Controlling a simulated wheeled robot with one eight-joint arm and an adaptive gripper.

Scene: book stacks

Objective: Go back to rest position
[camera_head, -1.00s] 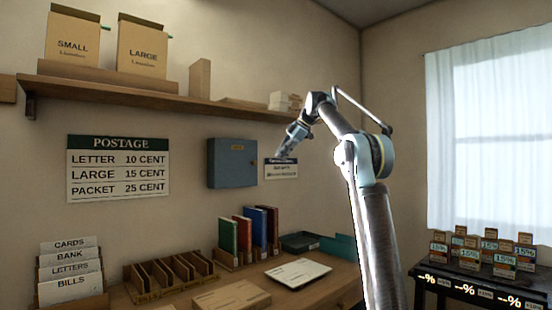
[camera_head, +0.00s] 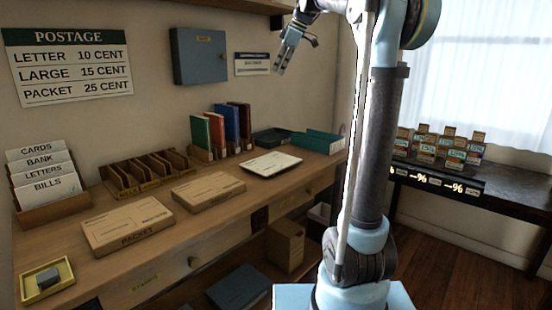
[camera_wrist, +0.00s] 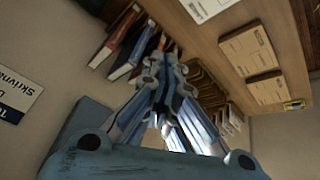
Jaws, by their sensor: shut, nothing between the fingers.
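My gripper (camera_head: 288,57) is raised above the desk in the head view, in front of the wall and to the right of the blue wall box (camera_head: 200,55). It holds nothing. In the wrist view my gripper (camera_wrist: 168,88) has its fingers together, with the desk and books beyond them. My arm stands upright at the right of the head view, and its upper part runs out of the top of the picture.
The desk (camera_head: 85,210) carries two cardboard packets (camera_head: 128,225), a card holder (camera_head: 48,190), a wooden rack (camera_head: 147,170), upright books (camera_head: 220,132), a white sheet (camera_head: 271,163) and a yellow tray (camera_head: 65,268). A dark table (camera_head: 510,188) with small boxes stands at the right.

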